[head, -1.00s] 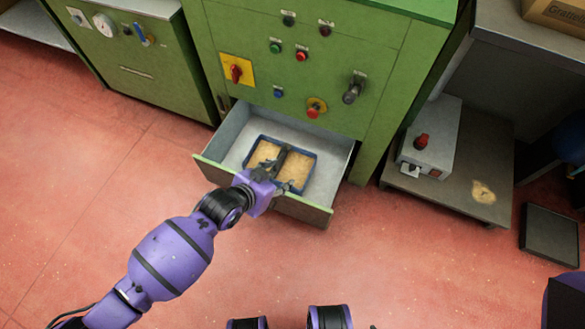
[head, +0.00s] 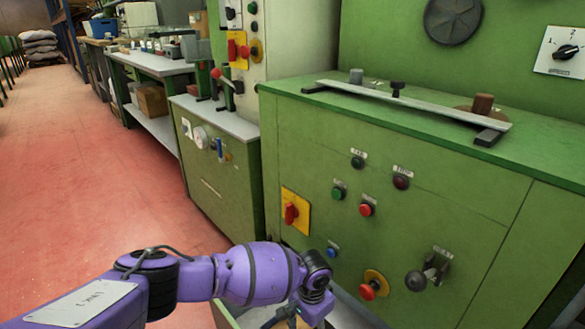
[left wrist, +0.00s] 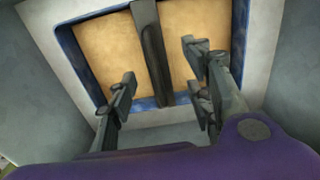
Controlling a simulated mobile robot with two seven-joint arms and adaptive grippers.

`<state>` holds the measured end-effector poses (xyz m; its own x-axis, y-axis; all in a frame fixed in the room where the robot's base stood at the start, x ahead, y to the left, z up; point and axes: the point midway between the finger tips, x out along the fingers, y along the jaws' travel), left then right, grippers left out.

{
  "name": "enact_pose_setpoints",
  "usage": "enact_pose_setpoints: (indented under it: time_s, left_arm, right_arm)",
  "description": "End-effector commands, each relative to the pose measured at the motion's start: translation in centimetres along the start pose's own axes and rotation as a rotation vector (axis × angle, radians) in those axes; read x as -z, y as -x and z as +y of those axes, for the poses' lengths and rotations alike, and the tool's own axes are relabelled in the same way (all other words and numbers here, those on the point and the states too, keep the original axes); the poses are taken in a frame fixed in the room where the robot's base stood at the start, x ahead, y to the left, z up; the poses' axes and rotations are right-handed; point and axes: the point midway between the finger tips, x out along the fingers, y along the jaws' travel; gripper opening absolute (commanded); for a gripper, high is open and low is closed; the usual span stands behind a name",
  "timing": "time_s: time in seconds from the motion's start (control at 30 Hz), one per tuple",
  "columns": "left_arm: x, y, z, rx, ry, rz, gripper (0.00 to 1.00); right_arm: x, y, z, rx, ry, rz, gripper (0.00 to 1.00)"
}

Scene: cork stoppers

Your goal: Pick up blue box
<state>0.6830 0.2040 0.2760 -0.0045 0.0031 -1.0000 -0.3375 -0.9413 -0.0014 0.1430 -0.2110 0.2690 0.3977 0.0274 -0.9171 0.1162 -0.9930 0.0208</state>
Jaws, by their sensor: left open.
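In the left wrist view, the blue box (left wrist: 78,62) is a shallow tray with a thin blue rim. It has two compartments filled with light brown material and a dark bar or handle running across its middle. It lies in a grey drawer (left wrist: 60,125). My left gripper (left wrist: 160,72) is open and empty, its fingers above the near part of the box on either side of the bar. I cannot tell how far above. My right gripper is not in view.
The green cabinet (head: 390,200) with knobs and buttons rises behind the open drawer (head: 350,308). A metal bar (head: 410,103) lies on its top. A smaller green cabinet (head: 215,165) and a workbench (head: 150,65) stand farther back. The red floor (head: 85,160) at left is clear.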

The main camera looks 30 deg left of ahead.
Motion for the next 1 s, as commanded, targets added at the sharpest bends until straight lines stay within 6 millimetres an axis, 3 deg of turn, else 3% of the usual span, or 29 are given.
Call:
enact_pose_setpoints:
  time_s: [0.53,0.8,1.0]
  left_arm:
    - [0.1,-6.6,0.5,0.000,-0.004,0.006,0.47]
    - [-0.1,-7.0,0.5,-0.001,-0.003,0.006,0.47]
    - [-0.1,-7.0,0.5,-0.001,-0.003,0.006,0.21]
  right_arm:
    - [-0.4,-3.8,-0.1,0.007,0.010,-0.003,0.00]
    - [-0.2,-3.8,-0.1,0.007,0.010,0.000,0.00]
    - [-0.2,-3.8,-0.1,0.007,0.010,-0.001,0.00]
